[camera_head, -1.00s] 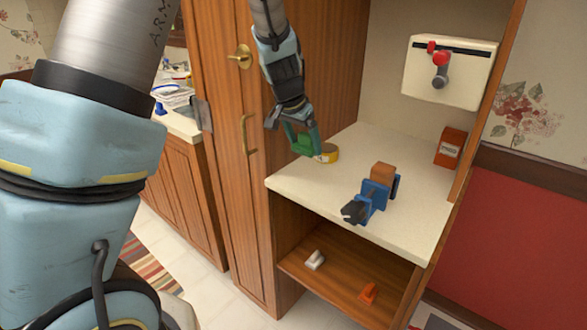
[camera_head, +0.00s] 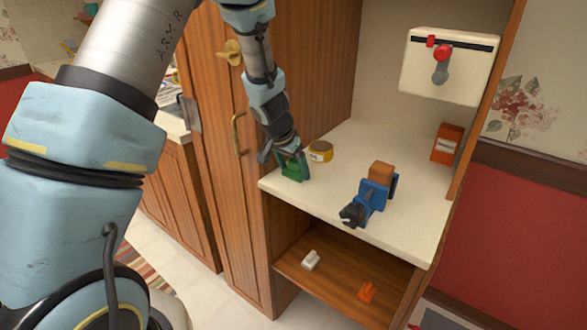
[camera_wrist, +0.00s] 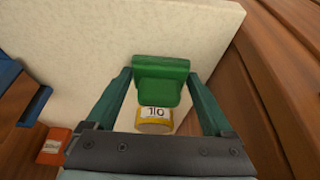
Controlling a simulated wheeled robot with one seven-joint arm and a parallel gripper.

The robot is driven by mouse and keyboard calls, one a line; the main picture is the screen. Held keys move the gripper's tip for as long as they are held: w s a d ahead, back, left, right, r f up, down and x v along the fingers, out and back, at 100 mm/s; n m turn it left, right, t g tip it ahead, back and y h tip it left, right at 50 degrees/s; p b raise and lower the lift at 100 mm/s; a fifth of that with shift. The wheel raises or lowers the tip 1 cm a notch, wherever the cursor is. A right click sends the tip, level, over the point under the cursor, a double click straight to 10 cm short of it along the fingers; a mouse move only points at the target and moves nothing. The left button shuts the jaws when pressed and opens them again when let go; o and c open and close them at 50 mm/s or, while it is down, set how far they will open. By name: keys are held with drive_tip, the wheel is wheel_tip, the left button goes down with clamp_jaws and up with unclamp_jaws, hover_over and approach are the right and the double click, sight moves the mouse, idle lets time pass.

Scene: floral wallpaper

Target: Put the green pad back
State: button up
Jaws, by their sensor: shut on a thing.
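The green pad (camera_head: 292,171) is in my gripper (camera_head: 288,160), at the left front edge of the cream countertop (camera_head: 335,196). My gripper is shut on it. In the wrist view the pad (camera_wrist: 161,78) sits between the two fingers (camera_wrist: 160,100), with the countertop behind it. Whether the pad touches the countertop or is a little above it, I cannot tell.
A blue vise-like tool (camera_head: 372,196) with an orange-brown block is to the right. An orange box (camera_head: 447,144) is at the back right. The lower shelf (camera_head: 335,280) holds a white and an orange item.

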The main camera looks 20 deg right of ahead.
drive_tip(key=shift+f, duration=0.15)
drive_tip(key=o, duration=1.2)
drive_tip(key=shift+r, duration=0.55)
drive_tip(key=v, duration=1.1)
drive_tip(key=shift+s+a+r, duration=0.1)
drive_tip(key=shift+a+r, duration=0.05)
drive_tip(key=shift+a, duration=0.05)
drive_tip(key=s+a+n+y, duration=0.1)
drive_tip(key=s+a+n, duration=0.2)
drive_tip(key=a, duration=0.7)
drive_tip(key=s+a+n+y, duration=0.1)
drive_tip(key=a+n, duration=0.3)
drive_tip(key=a, duration=0.7)
drive_tip(key=s+a+n+y, duration=0.1)
drive_tip(key=s+a+n, duration=0.3)
drive_tip(key=a, duration=0.6)
drive_tip(key=shift+s+a+f+g+y, duration=0.2)
drive_tip(key=shift+s+a+g+y, duration=0.1)
drive_tip(key=shift+s+y, duration=0.1)
